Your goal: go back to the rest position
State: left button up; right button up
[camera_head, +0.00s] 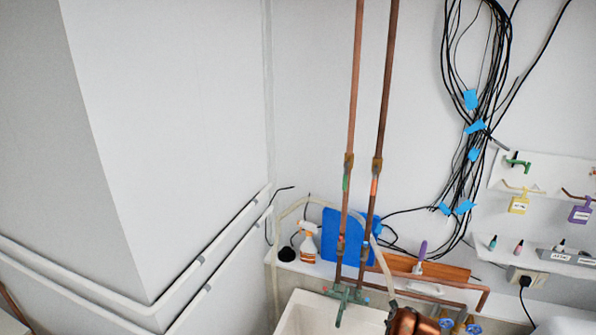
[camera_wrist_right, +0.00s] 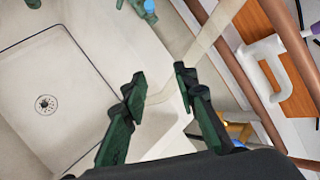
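My right gripper (camera_wrist_right: 161,90) shows in the right wrist view with its two dark green fingers apart. It is open and nothing is held between the fingertips. It is above the white sink (camera_wrist_right: 75,60), near the sink's edge. A pale strip or hose (camera_wrist_right: 205,38) passes behind the fingers; I cannot tell whether they touch it. I cannot make out either gripper in the head view. My left gripper is in no view.
In the head view, copper pipes (camera_head: 352,120) rise above the sink (camera_head: 305,315). A spray bottle (camera_head: 308,242) and blue board (camera_head: 345,237) stand on the ledge. Black cables (camera_head: 478,130) hang on the wall; a shelf (camera_head: 545,257) is at right. White rails (camera_head: 215,258) line the left wall.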

jog(key=s+d+f+n+g+h, duration=0.1)
jog(key=s+d+f+n, duration=0.2)
jog(key=s, duration=0.4)
jog(key=s+d+n, duration=0.2)
jog(key=s+n, duration=0.3)
jog(key=s, duration=0.3)
jog(key=s+d+f+n+g+h, duration=0.1)
jog(key=s+d+f+n, duration=0.2)
jog(key=s, duration=0.4)
jog(key=s+a+n+g, duration=0.1)
jog(key=s+a+n, duration=0.35)
jog(key=s, duration=0.45)
jog(key=s+a+n+g+y, duration=0.1)
jog(key=s+a+n, duration=0.2)
jog(key=s+n, duration=0.4)
jog(key=s+a+n+g, duration=0.1)
jog(key=s+a+n, duration=0.25)
jog(key=s, duration=0.65)
notch_tip(320, 180, down, 38)
jog(key=a+g+b, duration=0.1)
jog(key=b, duration=0.7)
jog(key=s+f+g+b, duration=0.1)
jog(key=s+f+b, duration=0.3)
jog(key=s+f, duration=0.6)
jog(key=s+f+n+y+b, duration=0.1)
jog(key=s+f+b, duration=0.2)
jog(key=s+f, duration=0.7)
notch_tip(320, 180, down, 7)
jog(key=shift+r+g+b, duration=0.2)
jog(key=shift+g+b, duration=0.2)
